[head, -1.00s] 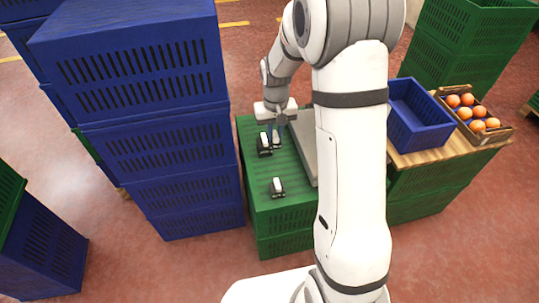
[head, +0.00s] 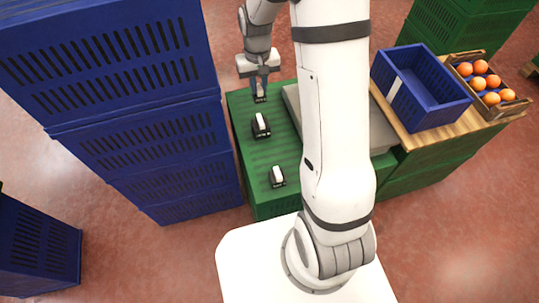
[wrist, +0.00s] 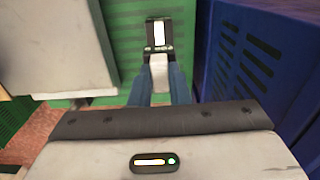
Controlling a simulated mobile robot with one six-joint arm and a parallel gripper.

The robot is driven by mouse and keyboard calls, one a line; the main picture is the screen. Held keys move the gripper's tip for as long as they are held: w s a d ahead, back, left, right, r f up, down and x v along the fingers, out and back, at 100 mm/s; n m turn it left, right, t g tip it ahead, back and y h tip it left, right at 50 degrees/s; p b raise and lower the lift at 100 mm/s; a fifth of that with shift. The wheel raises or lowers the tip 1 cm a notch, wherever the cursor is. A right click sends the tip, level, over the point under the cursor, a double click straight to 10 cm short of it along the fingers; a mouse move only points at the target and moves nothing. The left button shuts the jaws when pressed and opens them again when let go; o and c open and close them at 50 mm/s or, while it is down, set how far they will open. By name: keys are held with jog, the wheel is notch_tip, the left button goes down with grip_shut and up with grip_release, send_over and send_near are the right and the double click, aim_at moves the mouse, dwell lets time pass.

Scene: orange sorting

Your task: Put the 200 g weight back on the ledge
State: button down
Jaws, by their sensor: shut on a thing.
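My gripper (head: 259,94) is over the far left part of the green crate top (head: 250,180), which appears to be the ledge. In the wrist view its blue fingers (wrist: 159,88) are shut on a pale-topped weight (wrist: 158,70). In the head view the dark base of this weight (head: 260,99) shows just under the fingers; whether it touches the crate top I cannot tell. Another black weight with a white top (head: 260,125) stands nearer to me; it also shows in the wrist view (wrist: 159,33). A smaller one (head: 277,176) stands nearest. No mass markings are legible.
A grey plate (head: 292,100) lies right of the weights, partly behind my arm. A tall blue crate stack (head: 170,130) rises close on the left. A blue crate (head: 425,95) and a box of oranges (head: 503,105) stand on a wooden board at right.

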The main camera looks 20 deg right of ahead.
jog(key=shift+s+d+f+b, duration=0.1)
jog(key=shift+s+f+b, duration=1.35)
jog(key=shift+f, duration=1.7)
jog(key=shift+s+a+f+b, duration=0.1)
jog(key=shift+s+f+b, duration=1.35)
jog(key=shift+f, duration=1.75)
jog(key=shift+s+d+f+b, duration=0.1)
jog(key=shift+s+f+b, duration=1.3)
jog(key=shift+f, duration=1.75)
jog(key=shift+s+f+p, duration=0.15)
jog(key=shift+s+p, duration=0.15)
jog(key=shift+s, duration=0.05)
jog(key=c, duration=1.4)
grip_release()
jog(key=shift+o, duration=0.2)
